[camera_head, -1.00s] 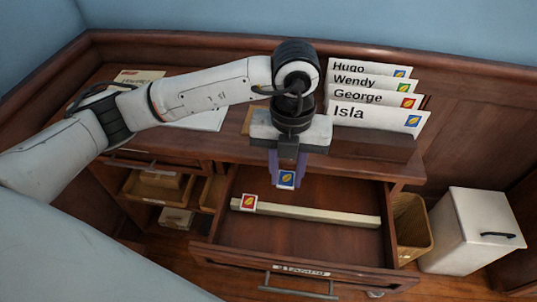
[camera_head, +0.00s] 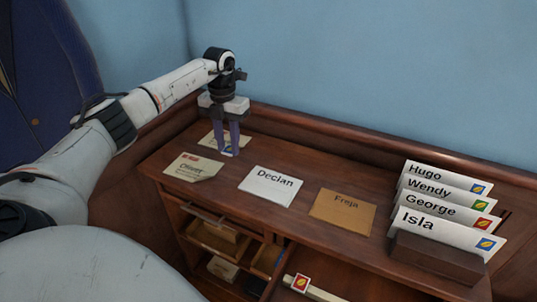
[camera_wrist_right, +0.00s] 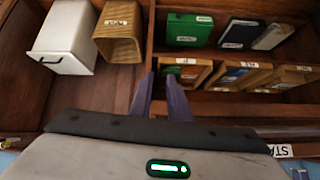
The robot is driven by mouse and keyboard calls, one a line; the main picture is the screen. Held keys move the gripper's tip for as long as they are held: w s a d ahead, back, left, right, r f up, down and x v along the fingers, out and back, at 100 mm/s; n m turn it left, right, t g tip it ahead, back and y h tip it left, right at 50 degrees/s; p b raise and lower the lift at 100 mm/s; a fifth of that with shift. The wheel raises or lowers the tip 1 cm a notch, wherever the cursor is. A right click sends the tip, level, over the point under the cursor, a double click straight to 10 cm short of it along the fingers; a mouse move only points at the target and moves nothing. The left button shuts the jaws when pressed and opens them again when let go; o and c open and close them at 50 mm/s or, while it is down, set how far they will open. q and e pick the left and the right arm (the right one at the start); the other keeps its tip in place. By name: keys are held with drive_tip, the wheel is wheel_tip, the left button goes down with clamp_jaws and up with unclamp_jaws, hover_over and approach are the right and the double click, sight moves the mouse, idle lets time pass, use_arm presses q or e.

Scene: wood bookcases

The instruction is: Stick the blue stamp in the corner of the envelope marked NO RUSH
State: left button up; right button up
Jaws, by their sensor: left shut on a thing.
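My left gripper (camera_head: 228,152) points down over the left end of the desk top, shut on the blue stamp (camera_head: 227,153), which shows small between its fingertips. Behind its fingers lies a cream envelope (camera_head: 209,140), partly hidden; its writing cannot be read. In front lies the cream Oliver envelope (camera_head: 193,168), with a small red marking at its upper left, too small to read for sure. I cannot tell whether the stamp touches anything. My right gripper (camera_wrist_right: 160,82) is open and empty in the right wrist view.
The Declan envelope (camera_head: 270,186) and brown Freja envelope (camera_head: 343,211) lie to the right. A wooden rack (camera_head: 437,259) holds stamped envelopes. A red stamp (camera_head: 301,283) sits on a strip in the open drawer. The right wrist view shows a white bin (camera_wrist_right: 69,35) and wicker basket (camera_wrist_right: 119,30).

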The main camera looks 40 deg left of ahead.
use_arm(q)
drive_tip(key=s+a+r, duration=0.2)
drive_tip(key=s+a, duration=0.1)
drive_tip(key=a, duration=0.3)
drive_tip(key=b, duration=0.4)
hover_over(210, 168)
wheel_tip(210, 168, down, 8)
drive_tip(key=shift+s+d+r, duration=0.1)
drive_tip(key=shift+r, duration=0.05)
drive_tip(key=shift+f+b, duration=0.3)
drive_tip(key=shift+f, duration=0.7)
drive_tip(key=o, duration=1.5)
drive_tip(key=shift+r, duration=0.1)
